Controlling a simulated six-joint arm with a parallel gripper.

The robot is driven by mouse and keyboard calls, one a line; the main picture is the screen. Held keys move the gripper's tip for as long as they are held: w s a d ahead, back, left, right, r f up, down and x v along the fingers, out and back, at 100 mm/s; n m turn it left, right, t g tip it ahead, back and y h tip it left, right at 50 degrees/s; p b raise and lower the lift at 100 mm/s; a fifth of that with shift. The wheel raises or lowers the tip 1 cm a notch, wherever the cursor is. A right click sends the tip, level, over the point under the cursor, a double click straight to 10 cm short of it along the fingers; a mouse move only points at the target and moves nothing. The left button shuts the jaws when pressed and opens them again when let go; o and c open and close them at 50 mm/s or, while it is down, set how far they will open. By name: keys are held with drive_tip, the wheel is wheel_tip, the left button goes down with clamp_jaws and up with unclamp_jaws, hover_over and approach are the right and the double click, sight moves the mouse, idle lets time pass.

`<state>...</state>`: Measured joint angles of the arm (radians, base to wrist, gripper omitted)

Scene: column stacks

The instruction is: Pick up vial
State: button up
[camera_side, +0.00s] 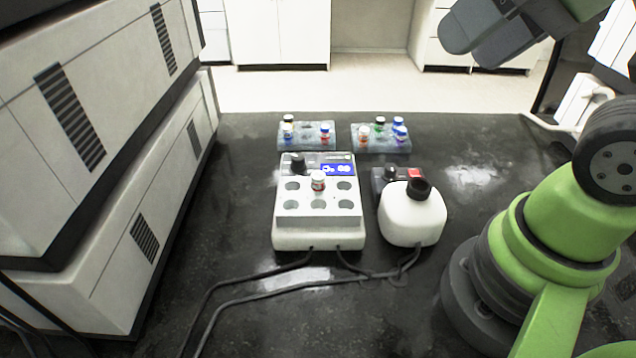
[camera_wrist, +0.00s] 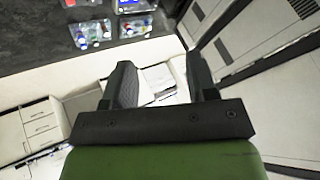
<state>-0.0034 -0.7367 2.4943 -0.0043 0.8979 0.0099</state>
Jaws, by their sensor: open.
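A vial (camera_side: 318,181) with a white cap and a red band stands upright in a well of the white heater block (camera_side: 290,236) in the side view. More vials with coloured caps stand in two grey racks, the left rack (camera_side: 306,142) and the right rack (camera_side: 372,147), behind the block. In the wrist view the racks appear small and far off near the top, one of them at the left (camera_wrist: 80,42). My gripper (camera_wrist: 162,75) is open and empty, its two fingers apart, well away from all vials.
A white round device with a black top (camera_side: 412,218) stands right of the heater block. Black cables (camera_side: 270,285) run across the dark bench (camera_side: 235,190) in front. Large white instruments (camera_side: 105,200) line the left side. White cabinets (camera_side: 275,30) stand beyond the bench.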

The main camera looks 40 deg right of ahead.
drive_tip(key=w+a+f+m+g+h, duration=0.1)
drive_tip(key=w+f+g, duration=0.3)
drive_tip(key=w, duration=0.5)
drive_tip(key=g+h, duration=0.2)
approach(318, 175)
drive_tip(key=shift+m, duration=0.4)
drive_tip(key=f, duration=0.3)
drive_tip(key=d+f, duration=0.1)
drive_tip(key=shift+s+f, duration=0.2)
drive_tip(key=shift+s, duration=0.1)
drive_tip(key=shift+w+f, duration=0.25)
drive_tip(key=shift+f, duration=0.6)
drive_tip(key=shift+w+f, duration=0.25)
drive_tip(key=shift+f, duration=0.65)
drive_tip(key=shift+w+f, duration=0.25)
drive_tip(key=shift+f, duration=0.6)
drive_tip(key=shift+c, duration=0.2)
clamp_jaws()
